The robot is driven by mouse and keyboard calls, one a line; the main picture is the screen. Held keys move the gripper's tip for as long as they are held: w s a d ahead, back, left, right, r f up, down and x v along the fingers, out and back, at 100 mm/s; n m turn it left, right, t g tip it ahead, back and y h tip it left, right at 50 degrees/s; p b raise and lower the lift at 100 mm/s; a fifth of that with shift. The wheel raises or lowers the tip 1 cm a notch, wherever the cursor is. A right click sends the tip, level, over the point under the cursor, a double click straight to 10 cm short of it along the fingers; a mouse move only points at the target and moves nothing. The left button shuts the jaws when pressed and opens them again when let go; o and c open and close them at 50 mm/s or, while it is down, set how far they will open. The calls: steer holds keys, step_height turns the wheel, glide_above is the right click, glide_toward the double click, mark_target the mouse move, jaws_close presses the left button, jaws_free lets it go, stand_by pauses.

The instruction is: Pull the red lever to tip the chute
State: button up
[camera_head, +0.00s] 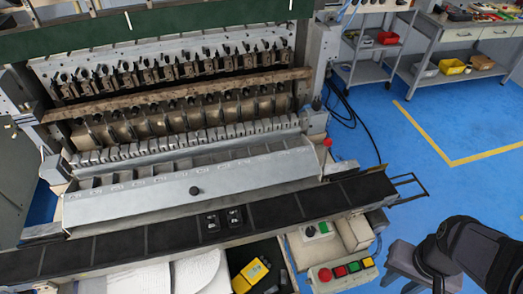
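The red lever's round red knob (327,143) shows at the right end of the coil winder, just beyond the chute's right end. Its stem is hard to make out. The chute (150,197) is a long grey metal tray across the front of the machine, with a black knob (194,190) on its face. Black and grey parts of my arm show at the lower right, well apart from the lever. My gripper's fingers cannot be seen in this view.
A control box with coloured buttons (352,269) and a smaller button box (317,231) sit at the front right. A black ledge (150,240) runs before the chute. A metal frame (410,187) juts out right. Blue floor (400,150) is open to the right.

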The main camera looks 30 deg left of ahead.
mark_target(327, 149)
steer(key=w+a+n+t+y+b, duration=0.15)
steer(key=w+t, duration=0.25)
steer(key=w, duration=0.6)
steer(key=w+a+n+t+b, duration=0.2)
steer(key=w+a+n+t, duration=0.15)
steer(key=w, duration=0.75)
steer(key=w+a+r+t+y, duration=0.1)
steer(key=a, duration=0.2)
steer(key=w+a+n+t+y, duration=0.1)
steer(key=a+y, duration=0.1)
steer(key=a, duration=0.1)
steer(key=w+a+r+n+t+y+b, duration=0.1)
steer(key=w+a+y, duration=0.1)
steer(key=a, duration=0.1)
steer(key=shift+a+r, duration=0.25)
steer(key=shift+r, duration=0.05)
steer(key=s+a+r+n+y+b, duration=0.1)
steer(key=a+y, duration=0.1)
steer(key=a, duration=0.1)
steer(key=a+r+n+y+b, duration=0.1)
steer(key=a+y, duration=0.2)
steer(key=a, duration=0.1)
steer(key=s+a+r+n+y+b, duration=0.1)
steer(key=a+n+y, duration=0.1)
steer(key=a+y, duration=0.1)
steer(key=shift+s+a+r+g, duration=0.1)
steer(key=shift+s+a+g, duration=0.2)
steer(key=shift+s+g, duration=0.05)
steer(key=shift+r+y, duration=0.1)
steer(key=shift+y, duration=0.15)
